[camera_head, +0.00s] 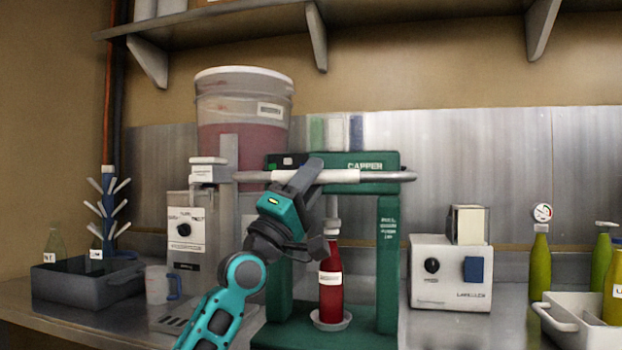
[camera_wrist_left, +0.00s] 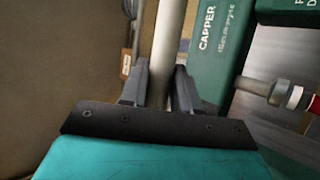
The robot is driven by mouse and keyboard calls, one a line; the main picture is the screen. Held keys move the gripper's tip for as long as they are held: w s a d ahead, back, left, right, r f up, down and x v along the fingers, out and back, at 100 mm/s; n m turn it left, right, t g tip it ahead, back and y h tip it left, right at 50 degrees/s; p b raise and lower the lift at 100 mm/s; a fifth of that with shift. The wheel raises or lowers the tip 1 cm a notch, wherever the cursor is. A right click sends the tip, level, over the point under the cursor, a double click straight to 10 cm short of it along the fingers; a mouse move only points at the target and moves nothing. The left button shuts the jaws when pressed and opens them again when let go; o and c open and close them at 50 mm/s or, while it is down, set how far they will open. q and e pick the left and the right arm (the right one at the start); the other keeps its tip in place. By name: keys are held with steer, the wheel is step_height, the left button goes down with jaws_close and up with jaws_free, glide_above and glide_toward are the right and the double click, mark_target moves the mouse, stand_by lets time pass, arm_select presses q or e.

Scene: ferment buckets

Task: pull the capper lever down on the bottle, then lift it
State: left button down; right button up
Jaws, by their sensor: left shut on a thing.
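A red bottle (camera_head: 330,285) stands upright on a small round base inside the frame, under the capping head (camera_head: 331,226). My left gripper (camera_head: 312,178) is shut on the lever; in the left wrist view its fingers (camera_wrist_left: 159,88) sit on both sides of the bar. The arm hides part of the capper's left side. My right gripper is not in view.
A labeller box (camera_head: 450,273) stands to the right, with green bottles and a white crate (camera_head: 577,322) beyond. A filler (camera_head: 186,232) and a large bucket (camera_head: 243,105) stand left and behind. A mug (camera_head: 158,284) and grey tray (camera_head: 88,280) are further left.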

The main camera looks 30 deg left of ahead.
arm_select(q)
steer(key=shift+w+f, duration=0.2)
steer(key=c, duration=0.9)
jaws_free()
steer(key=shift+w, duration=0.15)
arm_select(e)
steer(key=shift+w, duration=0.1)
arm_select(q)
steer(key=b+v, duration=0.2)
steer(key=v, duration=1.1)
steer(key=shift+r, duration=0.15)
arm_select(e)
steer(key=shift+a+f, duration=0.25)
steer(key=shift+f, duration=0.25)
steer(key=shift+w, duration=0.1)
